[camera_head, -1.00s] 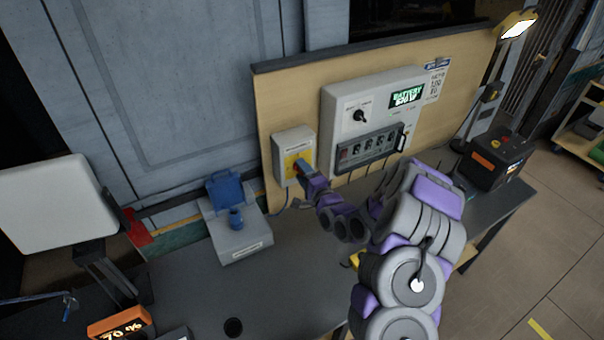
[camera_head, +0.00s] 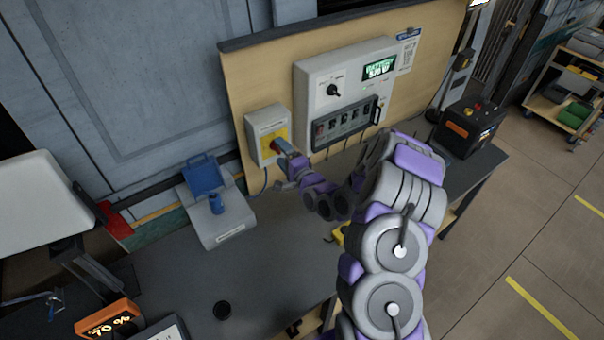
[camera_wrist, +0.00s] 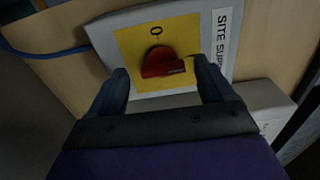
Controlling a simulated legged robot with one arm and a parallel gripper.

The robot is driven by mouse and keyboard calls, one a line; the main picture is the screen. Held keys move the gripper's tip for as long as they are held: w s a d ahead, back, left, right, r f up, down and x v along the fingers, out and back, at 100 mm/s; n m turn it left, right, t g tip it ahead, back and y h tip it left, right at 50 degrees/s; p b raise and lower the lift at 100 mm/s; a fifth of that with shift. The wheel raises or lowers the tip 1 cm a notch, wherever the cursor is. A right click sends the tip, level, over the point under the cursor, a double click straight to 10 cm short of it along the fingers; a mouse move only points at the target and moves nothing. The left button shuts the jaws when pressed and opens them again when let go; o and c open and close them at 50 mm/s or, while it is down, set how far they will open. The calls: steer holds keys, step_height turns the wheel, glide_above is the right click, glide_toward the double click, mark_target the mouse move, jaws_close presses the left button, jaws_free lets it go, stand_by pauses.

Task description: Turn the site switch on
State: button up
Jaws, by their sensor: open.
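The site switch is a pale grey box (camera_head: 257,122) on the wooden back panel, with a yellow plate (camera_wrist: 131,47) and a red rotary knob (camera_wrist: 162,64). The wrist view shows a label beginning "SITE SUP" to the right of the plate and a round mark above the knob. The knob's pale pointer line lies towards its right side. My gripper (camera_wrist: 160,84) is open, with one finger to the left and one to the right of the knob. I cannot tell whether they touch it. In the head view my gripper (camera_head: 286,156) partly hides the switch front.
A grey control box (camera_head: 310,80) with a black knob, green display and breaker row is right of the switch. A blue-lidded grey unit (camera_head: 226,226) stands left on the dark bench (camera_head: 270,270). A black-and-orange battery (camera_head: 467,127) sits at the right end.

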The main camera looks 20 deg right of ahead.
steer(key=p+v, duration=0.5)
steer(key=v, duration=1.1)
steer(key=shift+d+p, duration=0.15)
steer(key=shift+p, duration=0.25)
